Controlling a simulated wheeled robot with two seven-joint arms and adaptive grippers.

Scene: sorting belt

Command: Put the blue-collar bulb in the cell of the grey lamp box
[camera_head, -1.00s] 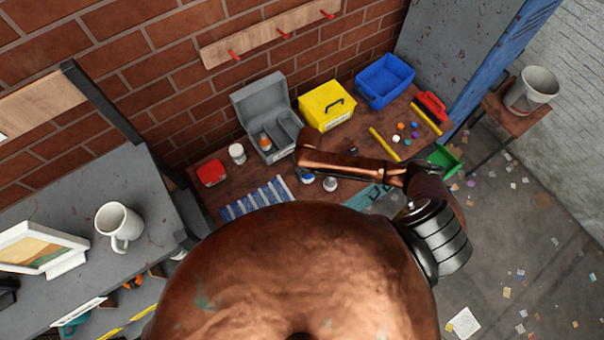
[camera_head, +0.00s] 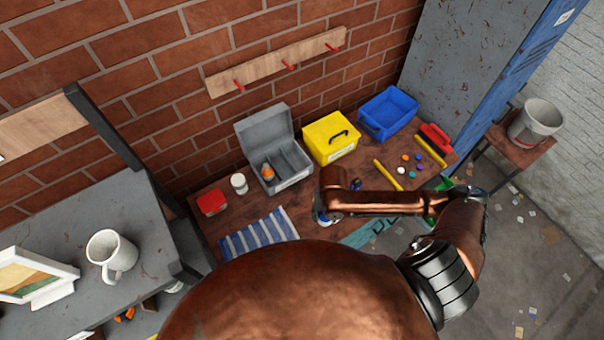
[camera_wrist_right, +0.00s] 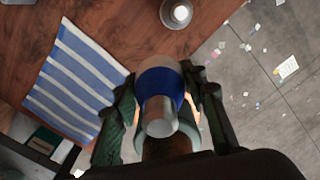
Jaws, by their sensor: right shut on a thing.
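The blue-collar bulb (camera_wrist_right: 162,85) is between the fingers of my right gripper (camera_wrist_right: 160,100) in the right wrist view, with its metal end toward the camera. My right gripper is shut on it. In the head view the bulb's blue part (camera_head: 320,216) shows below the end of my right forearm, near the striped cloth. I cannot tell how high it is above the table. The grey lamp box (camera_head: 262,128) stands open at the back, left of and beyond the gripper. An orange-collar bulb (camera_head: 267,171) is in its left part. My left gripper is not in view.
A striped cloth (camera_head: 258,233), a red box (camera_head: 211,202) and a white jar (camera_head: 239,184) are at the left. A yellow box (camera_head: 330,135) and a blue bin (camera_head: 387,112) stand right of the lamp box. A round metallic thing (camera_wrist_right: 177,12) is near the bulb.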

